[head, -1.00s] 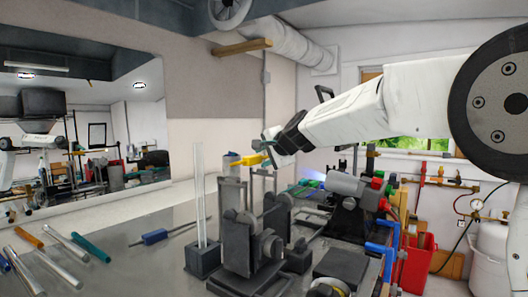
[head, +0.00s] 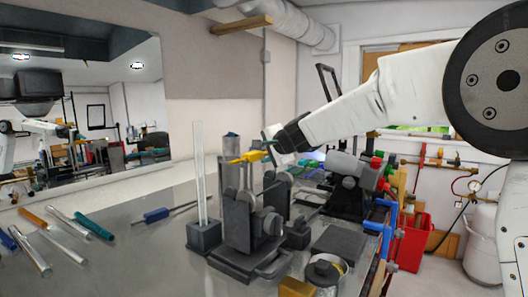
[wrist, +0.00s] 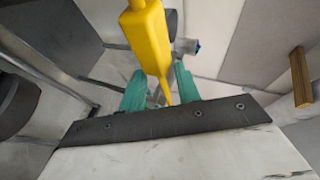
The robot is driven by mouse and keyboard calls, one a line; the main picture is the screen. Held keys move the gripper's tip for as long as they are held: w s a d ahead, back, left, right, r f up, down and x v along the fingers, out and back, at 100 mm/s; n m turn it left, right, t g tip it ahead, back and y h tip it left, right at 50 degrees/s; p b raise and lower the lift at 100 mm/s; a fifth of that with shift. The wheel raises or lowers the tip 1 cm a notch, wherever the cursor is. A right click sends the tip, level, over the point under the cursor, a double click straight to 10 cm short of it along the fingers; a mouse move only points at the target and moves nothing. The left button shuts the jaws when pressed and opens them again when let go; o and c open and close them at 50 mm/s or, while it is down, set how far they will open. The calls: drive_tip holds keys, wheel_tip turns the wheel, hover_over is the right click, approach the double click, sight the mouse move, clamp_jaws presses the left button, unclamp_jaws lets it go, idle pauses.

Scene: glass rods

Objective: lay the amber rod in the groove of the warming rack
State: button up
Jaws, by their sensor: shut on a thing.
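My gripper (head: 268,148) is shut on a yellow-handled tool (head: 245,157), held level just above a grey roller stand (head: 250,215). In the wrist view the yellow tool (wrist: 147,38) sits between the two teal fingers of my gripper (wrist: 160,70), its thin tip toward my wrist. The amber rod (head: 38,217) lies on the bench at the far left, among other rods, well away from my gripper. I cannot tell which fixture is the warming rack, and no groove shows clearly.
Clear rods (head: 63,245), a teal rod (head: 94,225) and a blue-handled tool (head: 157,214) lie on the metal bench. A tall clear rod (head: 200,170) stands in a dark block (head: 203,238). A grey torch (head: 347,180) stands right of the roller stand.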

drive_tip(key=o, duration=1.2)
drive_tip(key=shift+c, duration=0.2)
drive_tip(key=v, duration=0.7)
drive_tip(key=shift+s+d+r, duration=0.15)
drive_tip(key=shift+s+r, duration=0.05)
drive_tip(key=shift+s, duration=0.1)
